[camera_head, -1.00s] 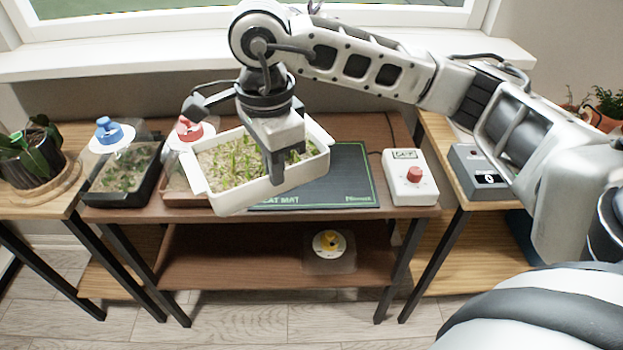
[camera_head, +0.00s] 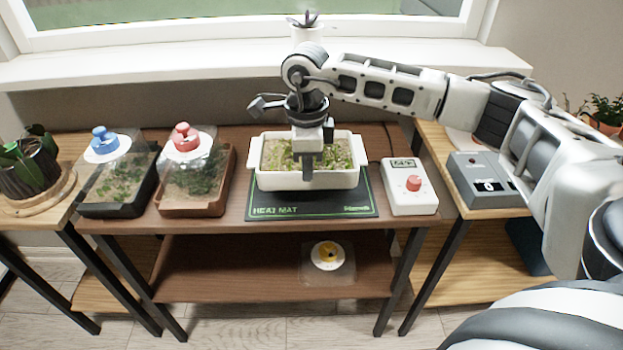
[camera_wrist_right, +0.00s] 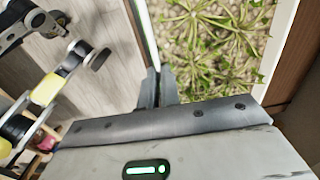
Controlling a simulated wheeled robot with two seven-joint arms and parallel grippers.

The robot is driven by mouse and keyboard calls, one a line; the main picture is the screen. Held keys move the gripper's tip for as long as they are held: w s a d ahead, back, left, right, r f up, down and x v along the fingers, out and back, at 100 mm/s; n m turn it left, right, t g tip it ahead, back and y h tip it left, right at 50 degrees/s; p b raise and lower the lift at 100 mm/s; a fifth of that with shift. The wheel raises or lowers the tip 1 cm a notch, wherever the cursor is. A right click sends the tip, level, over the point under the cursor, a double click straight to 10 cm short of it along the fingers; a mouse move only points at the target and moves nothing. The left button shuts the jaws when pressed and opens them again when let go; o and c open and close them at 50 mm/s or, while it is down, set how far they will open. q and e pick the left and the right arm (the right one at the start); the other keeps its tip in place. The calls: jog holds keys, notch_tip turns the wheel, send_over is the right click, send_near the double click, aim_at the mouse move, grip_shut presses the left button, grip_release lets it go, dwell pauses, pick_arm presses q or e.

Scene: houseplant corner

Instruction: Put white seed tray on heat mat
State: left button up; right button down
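The white seed tray (camera_head: 310,181), filled with soil and small green seedlings, is level over the dark heat mat (camera_head: 312,207). The mat's front strip with its lettering shows in front of the tray. I cannot tell whether the tray touches the mat. My right gripper (camera_head: 308,170) comes down from above and is shut on the tray's near long wall. In the right wrist view the fingers (camera_wrist_right: 156,88) close around that wall, with seedlings (camera_wrist_right: 215,45) beyond.
A white controller with a red knob (camera_head: 413,184) stands right of the mat. A brown tray (camera_head: 193,207) and a black tray (camera_head: 112,210), both under clear domes, stand left. A yellow-knobbed lid (camera_head: 327,255) lies on the lower shelf. The window sill (camera_head: 150,70) runs behind.

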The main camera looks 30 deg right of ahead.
jog(key=shift+w+d+f, duration=0.35)
jog(key=shift+d+f, duration=0.2)
jog(key=shift+f, duration=0.2)
jog(key=f, duration=0.3)
jog(key=shift+w+d+f, duration=0.1)
jog(key=shift+d+f, duration=0.1)
jog(key=shift+f, duration=0.1)
jog(key=c, duration=2)
grip_release()
jog(key=shift+f, duration=0.2)
jog(key=shift+c, duration=0.2)
jog(key=o, duration=0.4)
jog(key=shift+r, duration=0.1)
